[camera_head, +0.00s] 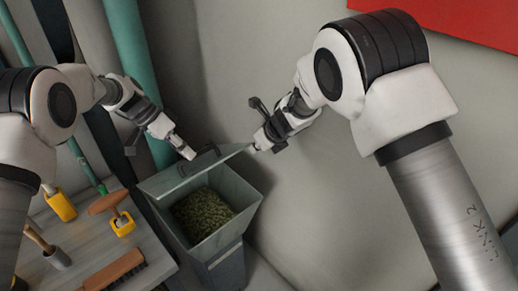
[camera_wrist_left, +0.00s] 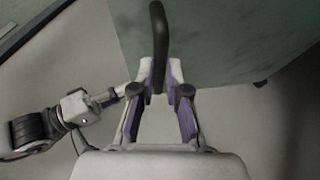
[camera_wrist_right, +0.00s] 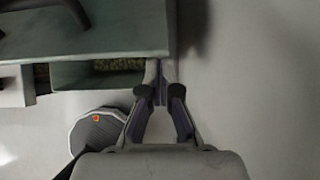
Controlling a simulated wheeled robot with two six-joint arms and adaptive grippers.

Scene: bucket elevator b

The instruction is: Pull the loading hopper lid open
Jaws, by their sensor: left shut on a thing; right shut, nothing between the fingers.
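The grey-green loading hopper (camera_head: 241,188) stands low in the middle of the head view, with green granular material (camera_head: 203,214) showing inside. Its lid (camera_head: 178,179) is raised and tilted over the far side of the opening. My left gripper (camera_head: 190,153) is shut on the lid's dark bar handle (camera_wrist_left: 158,35), which rises between its fingertips in the left wrist view. My right gripper (camera_head: 255,148) is shut and empty at the lid's right end. In the right wrist view its fingertips (camera_wrist_right: 158,82) are beside the lid's edge (camera_wrist_right: 130,40); I cannot tell whether they touch.
A bench (camera_head: 75,243) left of the hopper holds a brush (camera_head: 117,270), a wooden-handled tool (camera_head: 107,202) and yellow holders (camera_head: 61,205). A teal pipe (camera_head: 128,50) runs behind my left arm. Bare wall (camera_head: 320,200) lies right of the hopper.

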